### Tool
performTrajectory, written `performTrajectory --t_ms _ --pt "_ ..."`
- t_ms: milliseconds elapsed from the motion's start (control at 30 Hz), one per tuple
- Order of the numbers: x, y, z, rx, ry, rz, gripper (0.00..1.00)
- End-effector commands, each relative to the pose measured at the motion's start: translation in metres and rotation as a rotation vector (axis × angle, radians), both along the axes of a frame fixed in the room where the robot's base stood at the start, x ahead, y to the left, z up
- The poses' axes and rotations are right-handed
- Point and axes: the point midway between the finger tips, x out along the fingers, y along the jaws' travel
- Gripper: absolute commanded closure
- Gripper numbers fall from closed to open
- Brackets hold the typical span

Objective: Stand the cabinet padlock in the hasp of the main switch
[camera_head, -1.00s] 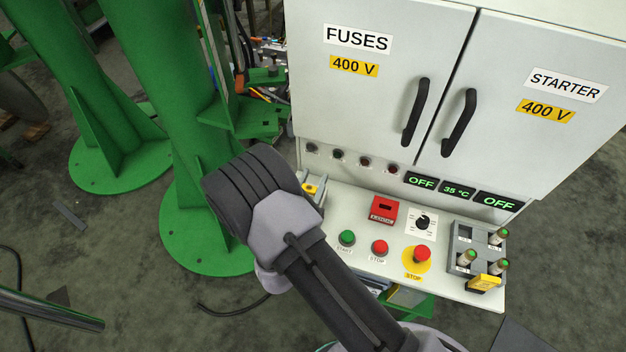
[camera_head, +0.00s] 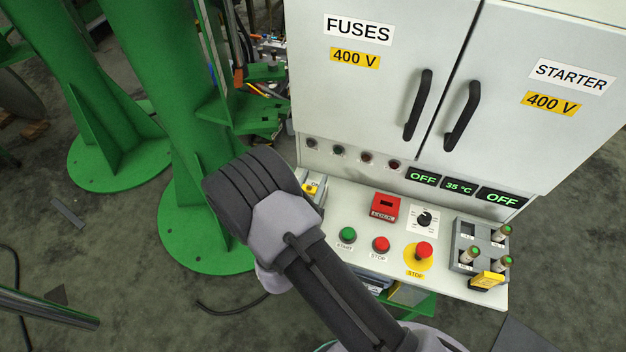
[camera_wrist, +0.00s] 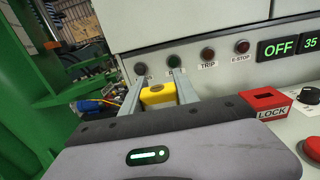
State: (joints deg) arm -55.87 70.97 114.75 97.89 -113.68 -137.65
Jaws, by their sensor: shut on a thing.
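A yellow block-like body, which I take to be the cabinet padlock (camera_wrist: 158,94), sits between the two grey fingers of my gripper (camera_wrist: 157,82) in the wrist view. The gripper is shut on it. A small yellow patch of it shows in the head view (camera_head: 310,188), at the left end of the control panel; my wrist hides much of that end. A red block labelled LOCK (camera_head: 385,207) with a dark slot stands to the right, apart from the gripper. It also shows in the wrist view (camera_wrist: 266,99). A black rotary switch (camera_head: 424,219) is beside it.
Green START (camera_head: 347,235) and red STOP (camera_head: 381,244) buttons and a raised emergency stop (camera_head: 424,250) stand on the panel. A grey rack (camera_head: 466,258) with green-topped parts and a yellow block is at the right. The cabinet doors (camera_head: 380,110) rise behind; a green column (camera_head: 150,110) is left.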

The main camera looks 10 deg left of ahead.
Motion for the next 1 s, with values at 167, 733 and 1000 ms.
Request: performTrajectory --t_ms 167,733,1000 --pt "0.000 0.000 -0.005 0.000 0.000 0.000 1.00" --pt "0.000 0.000 -0.020 0.000 0.000 0.000 1.00" --pt "0.000 0.000 -0.022 0.000 0.000 0.000 0.38"
